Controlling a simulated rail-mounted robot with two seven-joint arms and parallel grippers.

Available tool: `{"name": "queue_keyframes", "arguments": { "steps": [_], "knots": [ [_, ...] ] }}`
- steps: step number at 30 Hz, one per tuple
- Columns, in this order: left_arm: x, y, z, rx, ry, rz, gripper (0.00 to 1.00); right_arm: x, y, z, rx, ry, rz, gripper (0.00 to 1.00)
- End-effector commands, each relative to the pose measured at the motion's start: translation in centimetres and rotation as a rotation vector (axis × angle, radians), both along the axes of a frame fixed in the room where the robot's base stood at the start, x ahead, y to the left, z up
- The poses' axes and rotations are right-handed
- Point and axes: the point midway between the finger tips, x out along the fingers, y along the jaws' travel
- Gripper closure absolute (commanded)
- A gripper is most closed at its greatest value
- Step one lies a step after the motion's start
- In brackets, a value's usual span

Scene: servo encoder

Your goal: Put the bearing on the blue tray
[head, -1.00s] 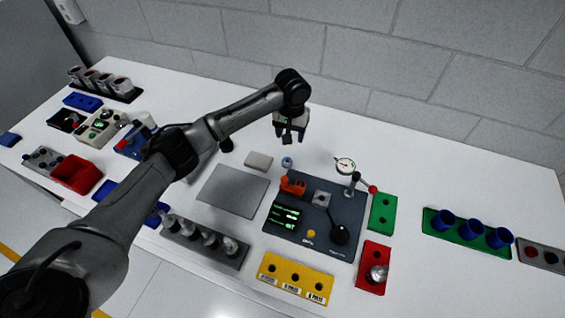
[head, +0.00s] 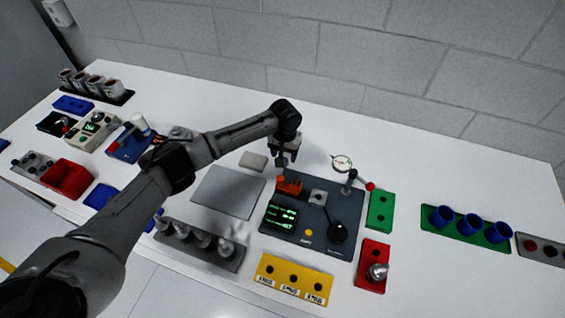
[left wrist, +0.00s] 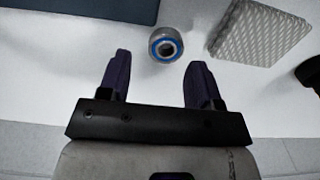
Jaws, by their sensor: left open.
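The bearing (left wrist: 166,44), a small ring with a blue band and dark bore, lies on the white table in the left wrist view. My left gripper (left wrist: 159,64) is open and empty. Its two fingers are spread, and the bearing shows between and just beyond their tips, apart from them. In the head view my left gripper (head: 282,161) hangs low over the table behind the dark panel and hides the bearing. Several blue items stand at the left; a blue tray (head: 100,196) is at the front edge, partly beside my arm. My right gripper is not in view.
A dark panel (head: 345,205) with an orange block and a knob is close in front of the gripper. A pale textured block (left wrist: 262,32) lies beside the bearing. A dial gauge (head: 342,162) stands to the right. The table behind is clear.

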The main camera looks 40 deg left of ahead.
Motion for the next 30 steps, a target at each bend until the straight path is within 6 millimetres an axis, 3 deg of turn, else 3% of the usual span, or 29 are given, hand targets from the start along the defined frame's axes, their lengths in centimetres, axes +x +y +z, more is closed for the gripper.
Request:
{"name": "queue_keyframes", "arguments": {
  "steps": [7, 17, 30],
  "knots": [
    [-0.1, 0.1, -3.0, -0.001, 0.002, 0.0, 0.41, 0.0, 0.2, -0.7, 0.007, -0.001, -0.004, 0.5],
    [-0.1, 0.1, -3.5, 0.0, 0.001, 0.0, 0.41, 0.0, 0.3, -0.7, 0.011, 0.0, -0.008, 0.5],
    [0.0, 0.0, -3.4, -0.001, 0.001, 0.0, 0.82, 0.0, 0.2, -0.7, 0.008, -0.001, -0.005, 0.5]
  ]
}}
